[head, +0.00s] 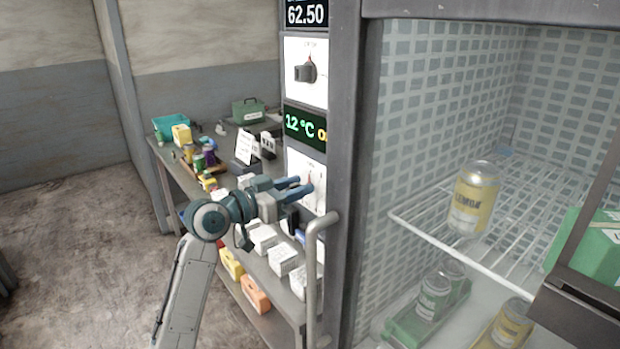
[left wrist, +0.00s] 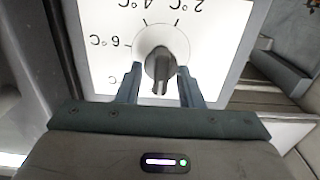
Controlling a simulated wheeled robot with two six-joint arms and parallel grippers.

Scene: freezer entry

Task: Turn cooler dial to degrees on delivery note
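The lower white dial panel (head: 320,172) is on the cooler's post, partly hidden by my left gripper (head: 304,186). In the left wrist view, the grey dial knob (left wrist: 160,66) sits on the white plate, upside down, with 2, 4 and 6 °C marks readable. My left gripper (left wrist: 160,88) is open, with one finger on each side of the knob and gaps visible. The knob's exact setting is unclear. A green display (head: 304,127) above reads 12 °C. A white card (head: 247,146) stands on the bench; its text is too small to read. My right gripper is not in view.
A second knob (head: 305,72) is on the upper panel. A vertical door handle (head: 312,285) stands just right of and below my gripper. The bench (head: 172,166) is crowded with boxes and cans. The cooler's wire shelf (head: 410,217) holds a yellow can (head: 474,198).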

